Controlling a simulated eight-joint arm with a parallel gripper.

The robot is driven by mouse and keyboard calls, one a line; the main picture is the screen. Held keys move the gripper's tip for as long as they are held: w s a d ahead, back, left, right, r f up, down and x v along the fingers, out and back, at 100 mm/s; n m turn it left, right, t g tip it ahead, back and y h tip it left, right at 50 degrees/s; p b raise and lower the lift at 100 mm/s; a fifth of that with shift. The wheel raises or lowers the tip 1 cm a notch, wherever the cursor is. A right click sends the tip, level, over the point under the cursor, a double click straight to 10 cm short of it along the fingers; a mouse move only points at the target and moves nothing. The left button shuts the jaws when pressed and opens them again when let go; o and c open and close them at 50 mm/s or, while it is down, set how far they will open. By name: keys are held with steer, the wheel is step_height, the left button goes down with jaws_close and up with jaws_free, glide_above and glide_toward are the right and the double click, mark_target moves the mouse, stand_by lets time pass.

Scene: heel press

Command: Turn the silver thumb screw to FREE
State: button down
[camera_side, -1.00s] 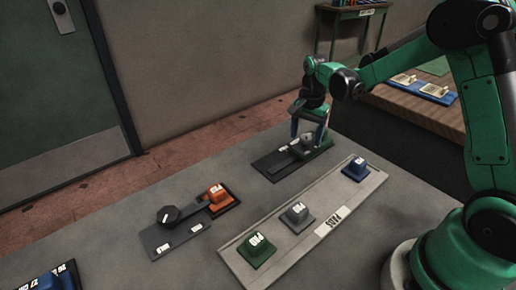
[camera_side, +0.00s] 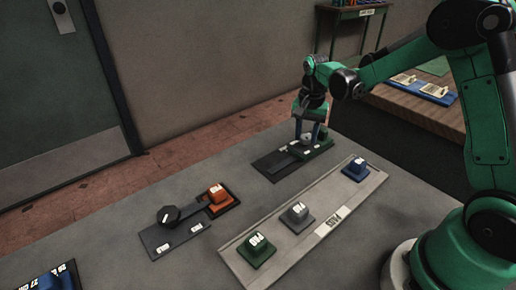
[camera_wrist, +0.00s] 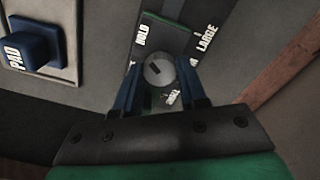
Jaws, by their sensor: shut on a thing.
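The silver thumb screw (camera_wrist: 158,70) is a round grey knob with a short dark mark on its top. It sits between the two blue fingers of my gripper (camera_wrist: 157,86), which are shut on it. In the side view my gripper (camera_side: 308,136) is down at the far dark plate (camera_side: 272,166), which carries a green block (camera_side: 323,146). The wrist view shows a HOLD label (camera_wrist: 142,36) up and left of the screw. Another label beside the left finger is mostly hidden, and I cannot read FREE. The mark's exact setting is unclear.
In front is a pale PADS strip (camera_side: 328,222) with green, grey and blue pads. A second plate (camera_side: 157,243) with a black knob and orange block is at left. Bare table lies between them.

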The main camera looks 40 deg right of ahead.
steer(key=n, duration=0.4)
steer(key=shift+n, duration=0.3)
steer(key=n, duration=0.3)
steer(key=shift+n, duration=0.3)
steer(key=n, duration=0.3)
steer(key=shift+n, duration=2.2)
steer(key=shift+c, duration=2.4)
jaws_free()
